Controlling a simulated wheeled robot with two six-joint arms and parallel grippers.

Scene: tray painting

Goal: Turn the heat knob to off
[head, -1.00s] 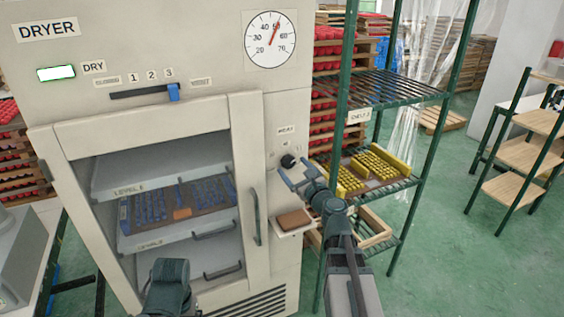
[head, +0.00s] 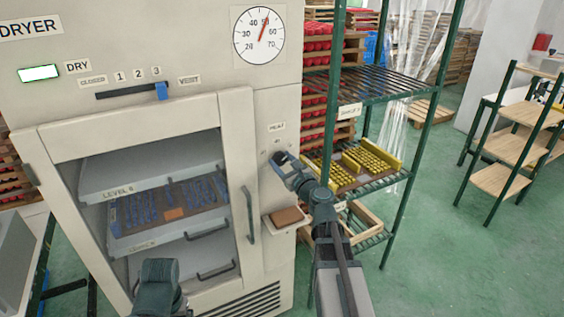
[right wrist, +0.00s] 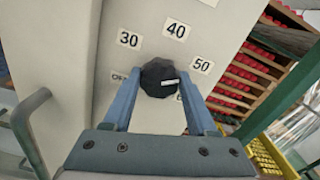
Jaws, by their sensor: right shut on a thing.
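The heat knob (right wrist: 158,78) is a dark faceted knob on the dryer's front panel, under the HEAT label (head: 277,127). In the right wrist view its white mark points right and slightly down, below the 50 label (right wrist: 201,66). The 30 (right wrist: 130,39) and 40 (right wrist: 176,30) labels stand above it. A partly hidden label (right wrist: 119,77) lies to its left. My right gripper (right wrist: 160,88) is shut on the knob, one blue finger on each side. In the head view the right gripper (head: 279,161) mostly hides the knob. My left gripper is not visible; only a left arm link shows.
The dryer (head: 200,65) has a dial (head: 258,37) with its needle near 50 and a blue slider (head: 161,91) below 3. A small shelf (head: 275,223) holds a brown block below the knob. A green rack (head: 330,100) stands close to the right.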

